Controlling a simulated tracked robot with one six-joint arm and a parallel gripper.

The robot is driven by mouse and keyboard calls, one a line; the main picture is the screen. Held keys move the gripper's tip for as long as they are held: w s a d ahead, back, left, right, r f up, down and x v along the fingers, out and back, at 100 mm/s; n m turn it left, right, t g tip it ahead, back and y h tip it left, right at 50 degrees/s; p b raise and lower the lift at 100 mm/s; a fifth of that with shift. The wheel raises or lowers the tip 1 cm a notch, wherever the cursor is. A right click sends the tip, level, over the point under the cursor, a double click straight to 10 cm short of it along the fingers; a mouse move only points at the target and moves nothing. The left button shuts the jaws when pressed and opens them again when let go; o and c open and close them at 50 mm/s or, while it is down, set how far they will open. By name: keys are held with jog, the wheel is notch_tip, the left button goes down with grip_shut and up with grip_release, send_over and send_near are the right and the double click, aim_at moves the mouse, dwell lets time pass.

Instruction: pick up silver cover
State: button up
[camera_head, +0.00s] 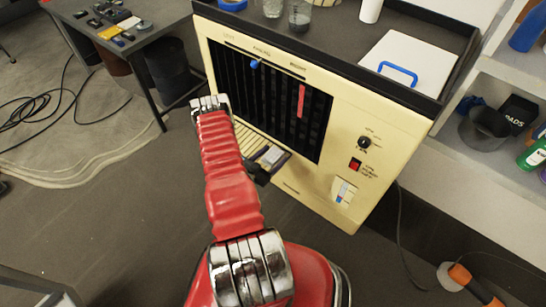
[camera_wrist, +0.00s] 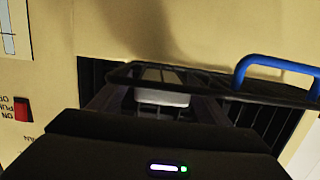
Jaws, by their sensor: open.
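My gripper (camera_head: 258,172) is a dark shape at the lower front of a cream machine (camera_head: 345,120), partly hidden by my red arm. In the wrist view its dark fingers (camera_wrist: 162,100) are apart near the machine's front. A small silver-grey piece (camera_wrist: 163,95) shows between them. I cannot tell if it is the silver cover or if it touches a finger. In the head view a small pale grey panel (camera_head: 272,156) with a dark edge lies beside the gripper; it may be the cover. A thin dark frame with a blue handle (camera_wrist: 275,66) crosses in front of the gripper.
The machine front has a dark slotted grille (camera_head: 270,95), a red strip (camera_head: 301,101) and a red switch (camera_head: 355,164). On its top lies a white panel (camera_head: 415,60) with a blue handle. Shelves (camera_head: 480,150) stand right; a table (camera_head: 140,35) and cables are left.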

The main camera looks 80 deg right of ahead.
aim_at(273, 156)
jog(key=shift+c, duration=0.4)
jog(key=c, duration=1.4)
jog(key=shift+o, duration=0.2)
jog(key=shift+r, duration=0.1)
jog(key=shift+r, duration=4.9)
